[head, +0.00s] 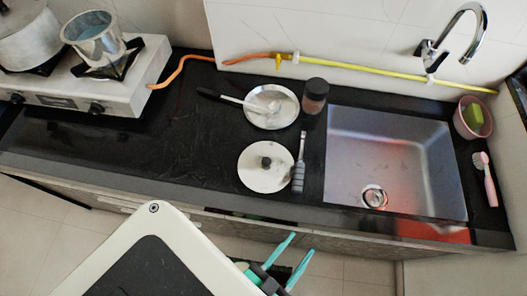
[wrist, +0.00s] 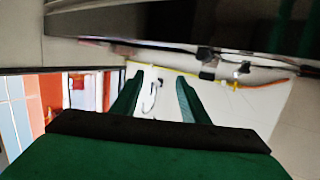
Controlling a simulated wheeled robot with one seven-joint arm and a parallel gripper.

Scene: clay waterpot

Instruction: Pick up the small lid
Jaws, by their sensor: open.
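A small round pale lid (head: 253,178) with a dark knob lies on the black counter in the head view, left of the sink. My gripper (head: 302,244) is low in the head view, in front of the counter's front edge, below and to the right of the lid in the picture. Its two teal fingers are apart with nothing between them. The fingers also show in the wrist view (wrist: 158,92), apart and empty. I cannot make out the lid in the wrist view.
A grey-handled utensil (head: 298,176) lies close at the lid's right. The sink (head: 390,150) is right, the stove (head: 130,82) left. Counter left of the lid is clear.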

